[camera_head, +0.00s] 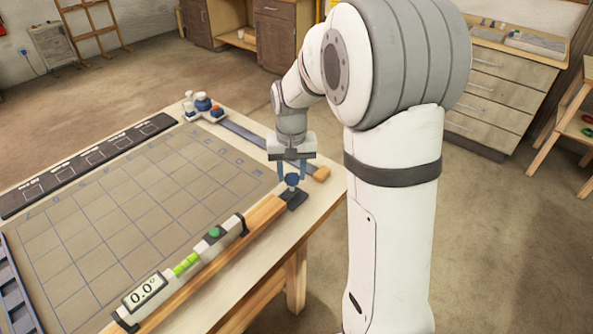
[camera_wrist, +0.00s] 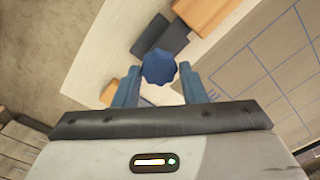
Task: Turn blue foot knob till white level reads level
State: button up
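The white level (camera_head: 190,263) lies along a wooden lath (camera_head: 262,216) at the table's front edge. Its display (camera_head: 145,291) reads 0.0°, and it carries a green vial and a green button. The blue foot knob (camera_head: 292,180) stands upright over a dark foot at the lath's far right end. My gripper (camera_head: 292,171) points down over the knob, one blue finger on each side. In the wrist view the scalloped knob (camera_wrist: 159,67) sits between the fingertips (camera_wrist: 160,72). Whether the fingers touch it or stand slightly apart I cannot tell.
A gridded grey mat (camera_head: 130,195) covers much of the table. A dark strip (camera_head: 85,165) lies along its far edge. A small piece with blue and red knobs (camera_head: 204,106) stands at the far corner, beside a grey bar (camera_head: 250,137). Drawers stand behind.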

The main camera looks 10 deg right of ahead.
aim_at(292, 176)
jog(key=o, duration=0.4)
jog(key=shift+f, duration=0.1)
jog(key=shift+c, duration=0.2)
notch_tip(292, 176, up, 8)
jog(key=shift+f, duration=0.1)
dwell(0.3)
jog(key=s+d+n+t+p, duration=0.1)
jog(key=s+t, duration=0.1)
jog(key=s, duration=1.9)
jog(key=shift+s+r+n, duration=0.25)
jog(key=shift+r+n, duration=0.1)
jog(key=shift+n, duration=0.05)
jog(key=shift+d, duration=0.1)
jog(key=shift+c, duration=0.3)
